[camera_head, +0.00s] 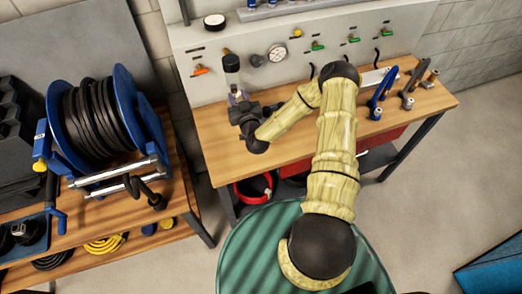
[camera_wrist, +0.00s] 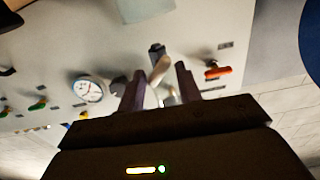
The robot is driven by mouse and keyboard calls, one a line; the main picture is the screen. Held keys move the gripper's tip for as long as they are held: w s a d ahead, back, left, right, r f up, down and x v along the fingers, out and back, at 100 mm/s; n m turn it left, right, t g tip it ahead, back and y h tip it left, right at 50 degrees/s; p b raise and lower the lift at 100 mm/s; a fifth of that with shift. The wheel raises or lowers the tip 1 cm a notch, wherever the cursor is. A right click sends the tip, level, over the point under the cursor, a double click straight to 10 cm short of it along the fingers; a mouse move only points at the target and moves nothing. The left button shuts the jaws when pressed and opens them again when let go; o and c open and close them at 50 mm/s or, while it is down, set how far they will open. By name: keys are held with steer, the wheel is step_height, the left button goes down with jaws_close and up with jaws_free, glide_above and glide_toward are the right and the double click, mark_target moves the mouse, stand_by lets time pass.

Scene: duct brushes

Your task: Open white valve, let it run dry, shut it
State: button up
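The white valve's pale lever (camera_wrist: 160,68) shows in the wrist view, in front of the light panel, with a dark fitting (camera_wrist: 157,48) at its far end. My gripper (camera_wrist: 161,72) has its two dark fingers apart, one on each side of the lever. Gaps show between lever and fingers, so I see no grip on it. In the head view my gripper (camera_head: 238,96) is at the panel's left part, above the bench, and the arm and gripper mostly hide the white valve. Whether water runs from it cannot be seen.
An orange-handled valve (camera_head: 201,70) is left of my gripper. A gauge (camera_head: 277,52) and several green-handled valves (camera_head: 318,46) are to its right. The wooden bench (camera_head: 210,125) lies below, with a red bucket (camera_head: 253,188) underneath. A hose reel (camera_head: 100,115) stands left.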

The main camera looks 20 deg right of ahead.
steer(key=shift+s+b, duration=0.95)
steer(key=shift+s, duration=7.8)
steer(key=shift+w+a+f+n+g+y+b, duration=0.2)
steer(key=shift+a+f+n+g+y+b, duration=0.25)
steer(key=shift+a+f+n+g+y, duration=0.5)
steer(key=shift+w+a+f+n+g+y+b, duration=0.2)
steer(key=shift+a+f+n+g+y+b, duration=0.4)
steer(key=shift+n+g, duration=0.6)
steer(key=shift+w+a+f+n+g+y+b, duration=0.25)
steer(key=shift+a+f+n+g+y, duration=0.35)
steer(key=shift+a+n+g+y, duration=0.45)
steer(key=shift+s+d+f+n+g+h+b, duration=0.25)
steer(key=shift+d+f+n+g+h+b, duration=0.15)
steer(key=shift+g, duration=0.5)
steer(key=shift+s+d+r+g+h+b, duration=0.1)
steer(key=shift+s+d+g+h+b, duration=0.4)
steer(key=shift+g, duration=0.3)
steer(key=shift+s+d+r+m+g+h+b, duration=0.2)
steer(key=shift+d+r+g+h, duration=0.1)
steer(key=shift+d+g, duration=0.1)
steer(key=shift+s+d+r+m+g+h+b, duration=0.1)
steer(key=shift+d+r+g+h+b, duration=0.15)
steer(key=shift+d+g, duration=0.1)
steer(key=s+r+m+g+h+b, duration=0.2)
steer(key=s+r+m, duration=0.4)
steer(key=s+r, duration=0.4)
steer(key=shift+s+d+r+g+h+b, duration=0.15)
steer(key=shift+s+g+h+b, duration=0.25)
steer(key=shift+g+b, duration=0.5)
